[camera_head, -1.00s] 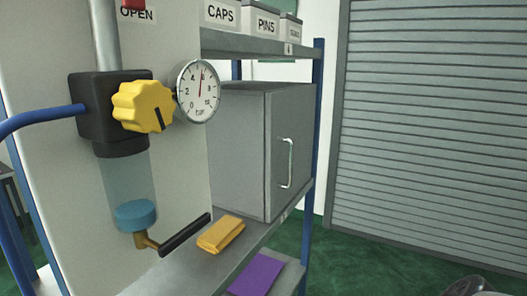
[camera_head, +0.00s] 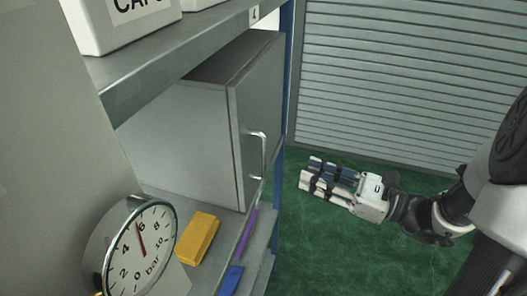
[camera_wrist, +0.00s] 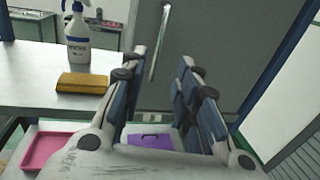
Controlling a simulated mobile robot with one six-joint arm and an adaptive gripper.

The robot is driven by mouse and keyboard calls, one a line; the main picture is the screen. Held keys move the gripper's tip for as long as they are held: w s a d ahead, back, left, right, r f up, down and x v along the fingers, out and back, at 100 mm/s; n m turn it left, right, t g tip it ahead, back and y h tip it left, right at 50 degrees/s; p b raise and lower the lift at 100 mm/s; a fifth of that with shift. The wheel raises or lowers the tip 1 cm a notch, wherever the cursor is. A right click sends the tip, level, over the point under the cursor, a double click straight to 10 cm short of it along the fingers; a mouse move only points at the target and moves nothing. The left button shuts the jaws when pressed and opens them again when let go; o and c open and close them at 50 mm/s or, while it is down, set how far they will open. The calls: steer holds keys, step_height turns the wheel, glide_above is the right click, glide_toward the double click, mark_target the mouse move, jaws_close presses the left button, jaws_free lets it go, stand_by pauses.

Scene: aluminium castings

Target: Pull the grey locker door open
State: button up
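The grey locker (camera_head: 180,125) stands on a shelf in the head view. Its door (camera_head: 246,110) looks shut and faces right, with a pale upright bar handle (camera_head: 265,155). My gripper (camera_head: 307,178) is to the right of the handle, apart from it, over the green floor. In the wrist view the door (camera_wrist: 215,40) fills the upper middle. The handle (camera_wrist: 159,45) shows beyond and between my fingertips. The two fingers of my gripper (camera_wrist: 162,60) are spread, with nothing held between them.
A yellow cloth (camera_head: 198,238) lies on the shelf beside the locker. A pressure gauge (camera_head: 140,250) is at the front left. In the wrist view a spray bottle (camera_wrist: 78,38), pink tray (camera_wrist: 52,150) and purple item (camera_wrist: 150,141) are on shelves. A roller shutter (camera_head: 400,80) stands behind.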

steer(key=p, duration=0.2)
glide_above(264, 175)
steer(key=shift+w, duration=0.35)
steer(key=shift+c, duration=0.4)
jaws_close()
